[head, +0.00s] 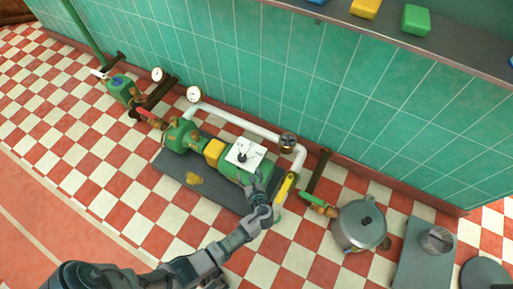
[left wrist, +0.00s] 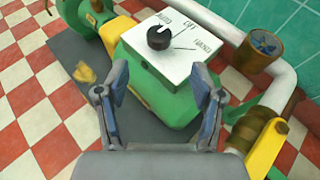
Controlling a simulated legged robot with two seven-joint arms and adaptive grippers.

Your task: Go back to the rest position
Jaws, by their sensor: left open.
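My left gripper (head: 253,182) is at the end of my outstretched arm, over the green pump motor (head: 232,173) on the floor. In the left wrist view its two fingers (left wrist: 159,70) stand apart with nothing between them. Just beyond the fingertips is a white switch plate (left wrist: 185,62) with a black knob (left wrist: 159,38) and the marks AUTO, OFF and HAND. The fingers are apart from the knob. I cannot tell whether they touch the motor housing. My right gripper is not in view.
A yellow-handled valve (head: 286,186) and white pipe (head: 240,122) stand close by the gripper. A grey lidded pot (head: 358,225) is to the right. A shelf (head: 440,45) runs along the green tiled wall. Checkered floor (head: 80,130) is open at left.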

